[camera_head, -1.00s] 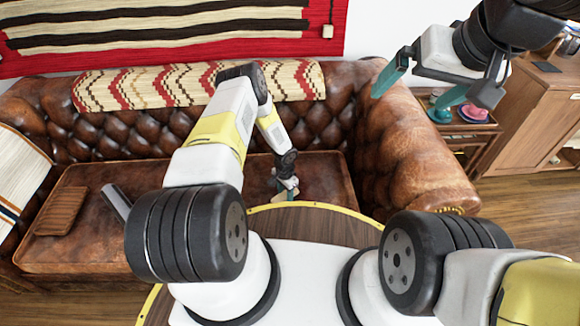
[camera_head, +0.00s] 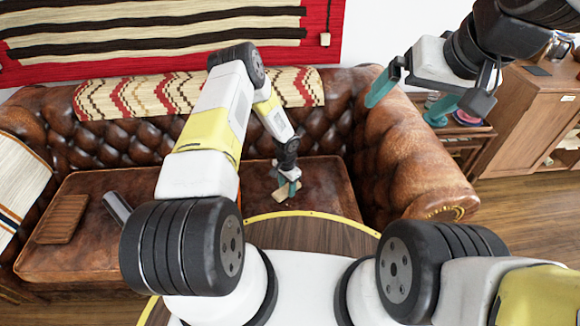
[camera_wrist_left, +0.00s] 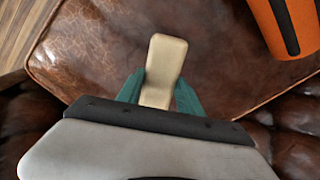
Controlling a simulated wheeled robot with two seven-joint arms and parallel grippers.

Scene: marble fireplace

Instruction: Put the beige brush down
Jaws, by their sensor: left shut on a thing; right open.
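The beige brush (camera_head: 282,193) is a small pale block at the front of the sofa's right seat cushion in the head view. My left gripper (camera_head: 288,184) is shut on it. In the left wrist view the brush (camera_wrist_left: 164,62) sticks out between the green fingers of my left gripper (camera_wrist_left: 160,92), over the brown leather. I cannot tell whether the brush touches the cushion. My right gripper (camera_head: 412,98) is open and empty, raised at the upper right, in front of the sofa arm and side table.
The brown leather sofa seat (camera_head: 325,185) has free room around the brush. A brown slatted object (camera_head: 62,219) lies on the left seat. An orange object (camera_wrist_left: 288,22) shows in the wrist view. A round wooden table (camera_head: 310,232) with a yellow rim is in front. A wooden cabinet (camera_head: 535,115) stands right.

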